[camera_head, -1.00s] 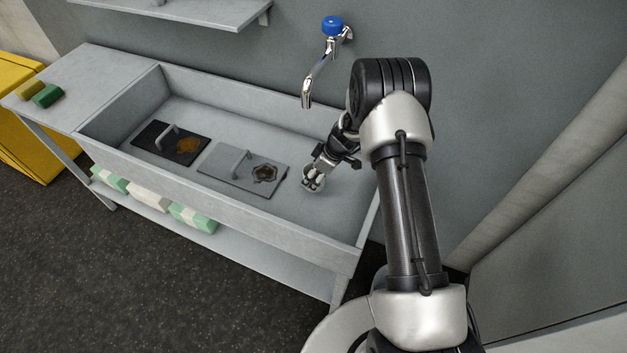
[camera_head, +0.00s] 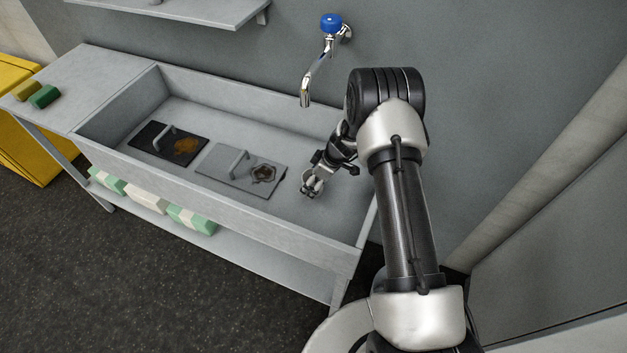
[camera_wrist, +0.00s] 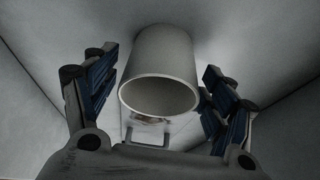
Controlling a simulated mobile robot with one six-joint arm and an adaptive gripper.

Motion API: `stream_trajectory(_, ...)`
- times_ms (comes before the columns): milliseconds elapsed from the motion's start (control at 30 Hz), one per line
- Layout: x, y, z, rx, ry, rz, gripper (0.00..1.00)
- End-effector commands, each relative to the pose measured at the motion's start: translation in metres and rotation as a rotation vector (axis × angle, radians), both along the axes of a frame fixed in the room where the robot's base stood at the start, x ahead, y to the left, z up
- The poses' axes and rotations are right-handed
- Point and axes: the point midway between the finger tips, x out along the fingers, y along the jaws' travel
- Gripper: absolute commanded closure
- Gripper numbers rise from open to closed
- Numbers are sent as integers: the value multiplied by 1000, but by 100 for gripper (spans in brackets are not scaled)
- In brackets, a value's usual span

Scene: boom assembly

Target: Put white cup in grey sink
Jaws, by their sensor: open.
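The white cup (camera_wrist: 158,75) stands out in the wrist view, its round open mouth facing the camera and its far end against the grey surface. My gripper (camera_wrist: 158,64) is open, one finger on each side of the cup, with visible gaps between fingers and cup. In the head view my gripper (camera_head: 310,187) is low inside the right part of the grey sink (camera_head: 230,215). There the cup is largely hidden by the fingers and too small to make out clearly.
In the sink, left of my gripper, lie a dark plate with a handle (camera_head: 160,140) and a grey plate with a handle (camera_head: 222,166). A blue-knobbed tap (camera_head: 318,70) hangs above. Sponges (camera_head: 44,96) lie on the left counter. The sink's right end is clear.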

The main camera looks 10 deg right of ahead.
Motion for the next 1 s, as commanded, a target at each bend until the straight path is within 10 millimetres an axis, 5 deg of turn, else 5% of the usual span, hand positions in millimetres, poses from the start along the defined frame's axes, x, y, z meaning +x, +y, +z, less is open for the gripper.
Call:
stream_trajectory(400,0,0,6,0,0,0,22)
stream_trajectory(1000,-25,-35,108,0,-1,0,22)
